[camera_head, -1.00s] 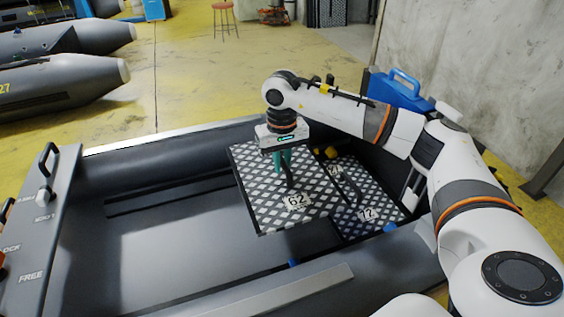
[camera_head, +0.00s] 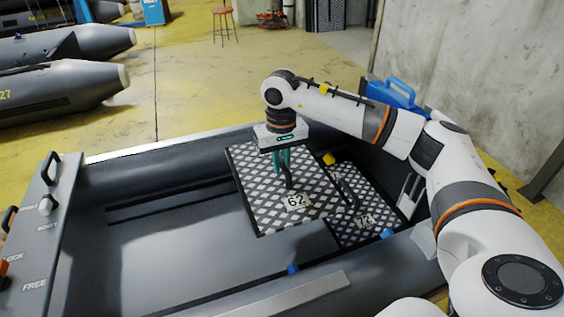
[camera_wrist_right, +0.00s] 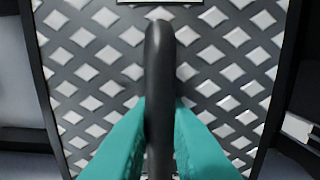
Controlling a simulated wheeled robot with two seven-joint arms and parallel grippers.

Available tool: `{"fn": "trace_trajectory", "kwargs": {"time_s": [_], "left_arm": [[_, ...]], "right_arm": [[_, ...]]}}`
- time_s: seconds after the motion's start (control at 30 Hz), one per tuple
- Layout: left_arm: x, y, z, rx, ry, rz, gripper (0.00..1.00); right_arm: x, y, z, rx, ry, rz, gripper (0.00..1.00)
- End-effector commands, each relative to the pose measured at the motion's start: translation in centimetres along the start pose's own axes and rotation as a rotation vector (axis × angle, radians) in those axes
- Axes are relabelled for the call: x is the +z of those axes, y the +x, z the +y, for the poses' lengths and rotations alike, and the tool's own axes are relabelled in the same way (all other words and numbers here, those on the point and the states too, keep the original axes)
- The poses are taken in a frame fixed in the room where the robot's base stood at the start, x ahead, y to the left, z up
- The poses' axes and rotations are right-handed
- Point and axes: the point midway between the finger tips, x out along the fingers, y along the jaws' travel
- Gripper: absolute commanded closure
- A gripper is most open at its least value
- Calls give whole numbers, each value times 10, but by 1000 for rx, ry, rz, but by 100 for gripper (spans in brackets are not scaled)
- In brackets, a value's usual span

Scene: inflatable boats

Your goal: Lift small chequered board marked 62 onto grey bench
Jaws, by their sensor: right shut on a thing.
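The small chequered board marked 62 (camera_head: 262,207) is in the right part of the grey boat in the head view, its number plate towards me. My right gripper (camera_head: 284,176) is shut on the board's black handle; in the right wrist view its teal fingers (camera_wrist_right: 159,130) press on both sides of the handle (camera_wrist_right: 159,70). The board looks roughly level; whether it hangs clear of what is under it I cannot tell. A second chequered board, marked 72 (camera_head: 366,221), lies beside it to the right. I cannot make out the grey bench for certain. My left gripper is out of view.
The inflatable boat's dark tubes (camera_head: 150,172) surround the boards. A grey panel with handles and lettering (camera_head: 42,225) stands at the left. A blue case (camera_head: 395,95) is behind my right arm. The boat floor left of board 62 is clear.

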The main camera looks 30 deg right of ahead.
Motion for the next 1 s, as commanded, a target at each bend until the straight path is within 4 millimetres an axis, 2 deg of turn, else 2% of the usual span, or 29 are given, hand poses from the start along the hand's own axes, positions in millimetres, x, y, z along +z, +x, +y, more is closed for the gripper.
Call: {"fn": "trace_trajectory", "kwargs": {"time_s": [0.03, 0.87, 1.0], "left_arm": [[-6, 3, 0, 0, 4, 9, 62], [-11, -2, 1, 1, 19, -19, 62], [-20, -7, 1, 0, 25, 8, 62]], "right_arm": [[0, -1, 0, 2, 0, -3, 100], [0, -36, 0, 1, 0, -3, 100], [0, -44, 0, 2, 0, -3, 100]]}}
